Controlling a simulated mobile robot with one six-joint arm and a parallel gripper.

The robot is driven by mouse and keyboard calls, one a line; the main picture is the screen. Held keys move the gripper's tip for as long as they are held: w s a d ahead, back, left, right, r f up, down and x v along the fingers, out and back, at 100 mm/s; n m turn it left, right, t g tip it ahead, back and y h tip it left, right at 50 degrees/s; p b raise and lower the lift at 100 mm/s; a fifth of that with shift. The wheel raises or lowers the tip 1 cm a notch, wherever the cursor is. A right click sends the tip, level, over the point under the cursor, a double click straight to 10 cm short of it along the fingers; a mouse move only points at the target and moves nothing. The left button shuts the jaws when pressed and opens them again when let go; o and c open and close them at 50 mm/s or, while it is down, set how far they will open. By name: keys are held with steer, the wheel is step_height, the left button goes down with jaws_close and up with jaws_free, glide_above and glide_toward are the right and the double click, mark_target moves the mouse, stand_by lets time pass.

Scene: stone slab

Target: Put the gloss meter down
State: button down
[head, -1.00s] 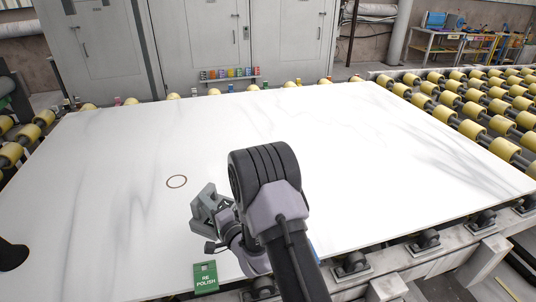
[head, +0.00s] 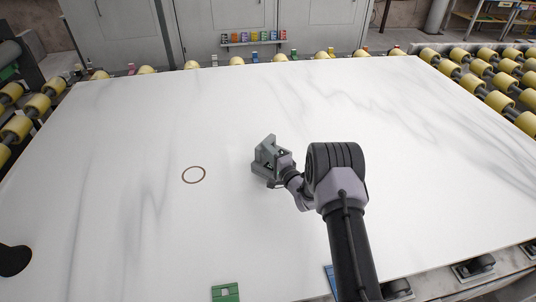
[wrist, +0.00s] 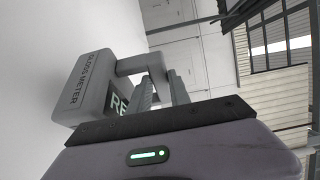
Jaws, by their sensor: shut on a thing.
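The gloss meter (head: 263,158) is a grey block with a handle, over the white stone slab (head: 120,130). My gripper (head: 279,166) is shut on it. In the wrist view the meter (wrist: 92,88) shows its "GLOSS METER" lettering, and my gripper's fingers (wrist: 162,90) are at its handle. A thin brown ring (head: 194,174) is marked on the slab, to the left of the meter. The meter is apart from the ring in the picture. I cannot tell whether the meter's base touches the slab.
A green card (head: 226,292) and a blue card (head: 331,278) are at the near edge. A black object (head: 14,260) is at the left. Yellow rollers (head: 497,82) border the slab. Small coloured items (head: 253,37) line a shelf behind. The slab around the ring is clear.

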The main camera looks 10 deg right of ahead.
steer(key=w, duration=0.3)
steer(key=w+b, duration=0.1)
steer(key=w, duration=0.1)
steer(key=shift+f, duration=0.4)
step_height(320, 180, down, 3)
steer(key=shift+d+f+b, duration=0.1)
steer(key=shift+f+b, duration=0.1)
steer(key=shift+b, duration=0.45)
steer(key=shift+r, duration=0.15)
steer(key=c, duration=1.6)
jaws_free()
steer(key=shift+f, duration=0.25)
steer(key=shift+c, duration=0.2)
steer(key=o, duration=0.4)
steer(key=shift+r, duration=0.1)
steer(key=shift+o, duration=0.2)
